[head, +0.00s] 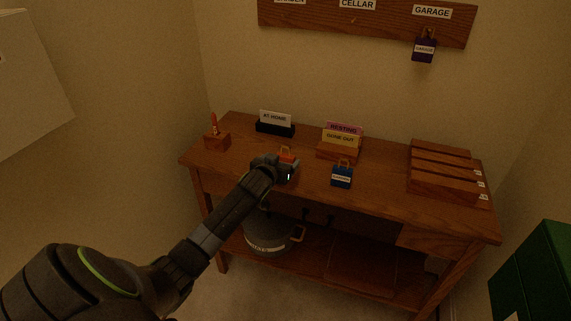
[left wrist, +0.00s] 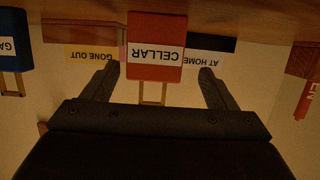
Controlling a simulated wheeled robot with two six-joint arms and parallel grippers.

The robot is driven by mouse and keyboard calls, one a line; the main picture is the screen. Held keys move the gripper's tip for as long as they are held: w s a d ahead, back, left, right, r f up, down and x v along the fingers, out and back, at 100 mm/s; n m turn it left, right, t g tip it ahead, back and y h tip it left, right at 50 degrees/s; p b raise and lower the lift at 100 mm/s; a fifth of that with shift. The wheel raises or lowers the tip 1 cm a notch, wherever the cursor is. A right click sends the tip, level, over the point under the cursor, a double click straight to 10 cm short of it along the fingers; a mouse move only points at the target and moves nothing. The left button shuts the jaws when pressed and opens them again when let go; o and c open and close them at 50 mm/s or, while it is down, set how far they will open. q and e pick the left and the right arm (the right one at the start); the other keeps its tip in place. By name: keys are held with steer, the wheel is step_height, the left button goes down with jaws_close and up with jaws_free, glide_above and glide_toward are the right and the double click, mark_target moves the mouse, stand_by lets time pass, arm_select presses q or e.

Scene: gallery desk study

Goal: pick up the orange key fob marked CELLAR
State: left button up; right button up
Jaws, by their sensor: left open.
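The orange key fob marked CELLAR (left wrist: 155,35) stands on the desk and shows upside down in the left wrist view, with its brass loop pointing towards my gripper. In the head view only the top of the orange fob (head: 286,154) shows; my gripper hides the rest. My left gripper (head: 291,172) is open, and in the left wrist view its two fingers (left wrist: 158,78) lie on either side of the loop. I cannot tell whether the fingers touch the fob. My right gripper is not in view.
A blue fob (head: 342,177) stands to the right on the desk (head: 385,195). Behind are an AT HOME card holder (head: 275,130) and a GONE OUT card holder (head: 338,153). A wooden block with an orange stick (head: 216,141) is at left, wooden boxes (head: 443,183) at right.

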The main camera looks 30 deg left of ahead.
mark_target(287, 156)
arm_select(q)
steer(key=w, duration=0.3)
steer(key=shift+w+f, duration=0.15)
steer(key=shift+f, duration=0.05)
steer(key=shift+x, duration=0.8)
